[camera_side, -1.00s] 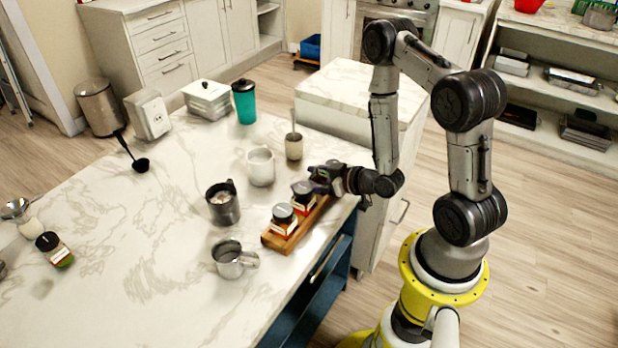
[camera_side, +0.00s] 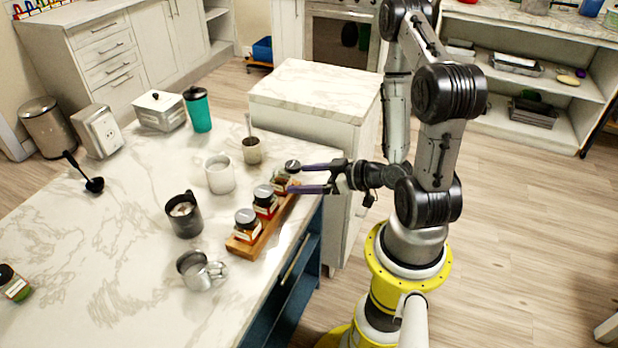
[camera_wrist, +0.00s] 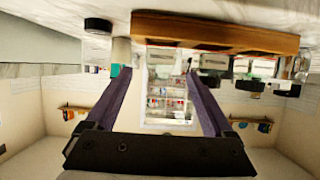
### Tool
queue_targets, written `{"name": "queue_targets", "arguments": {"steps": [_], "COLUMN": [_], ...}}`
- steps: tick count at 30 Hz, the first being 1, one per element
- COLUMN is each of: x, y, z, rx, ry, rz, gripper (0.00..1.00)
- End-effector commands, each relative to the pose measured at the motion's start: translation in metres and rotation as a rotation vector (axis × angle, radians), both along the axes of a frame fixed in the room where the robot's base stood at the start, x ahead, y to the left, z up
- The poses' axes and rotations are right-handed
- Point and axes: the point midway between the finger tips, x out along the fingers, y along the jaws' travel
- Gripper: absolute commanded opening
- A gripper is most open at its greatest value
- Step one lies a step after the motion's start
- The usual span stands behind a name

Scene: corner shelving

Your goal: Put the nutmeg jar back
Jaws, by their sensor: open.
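A wooden rack (camera_side: 243,248) stands along the table edge and holds a row of small dark-lidded jars. The near jar (camera_side: 247,229) and middle jar (camera_side: 266,203) show plainly. A far jar (camera_side: 281,184) is partly hidden by my gripper (camera_side: 292,178). The labels are too small to read, so I cannot tell which is the nutmeg jar. My gripper is open, its purple fingers pointing at the far end of the rack. In the upside-down wrist view, my gripper (camera_wrist: 157,78) shows spread fingers with nothing clearly held, and the rack (camera_wrist: 215,33) crosses the top.
A steel cup (camera_side: 196,270), a dark mug (camera_side: 184,214), a white mug (camera_side: 220,174) and a small cup with a utensil (camera_side: 252,150) stand left of the rack. Another dark-lidded jar (camera_side: 15,284) is at the left edge. The middle of the table is mostly clear.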

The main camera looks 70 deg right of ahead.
Motion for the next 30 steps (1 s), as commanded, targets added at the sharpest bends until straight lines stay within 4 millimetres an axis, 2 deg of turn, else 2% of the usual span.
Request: {"name": "queue_targets", "arguments": {"steps": [8, 14, 17, 20, 24, 26, 30], "x": [-0.008, 0.003, 0.01, 0.016, 0.02, 0.019, 0.007], "y": [0.0, -0.014, -0.026, -0.036, -0.039, -0.035, -0.013], "z": [0.004, 0.001, 0.009, 0.025, 0.061, 0.079, 0.123], "rx": [-0.014, -0.147, -0.233, -0.298, -0.347, -0.35, -0.309], "ry": [0.012, 0.175, 0.282, 0.37, 0.458, 0.488, 0.535], "rz": [0.009, 0.075, 0.081, 0.061, 0.003, -0.026, -0.086], "gripper": [0.87, 0.87, 0.87, 0.87, 0.87, 0.87, 0.87]}}
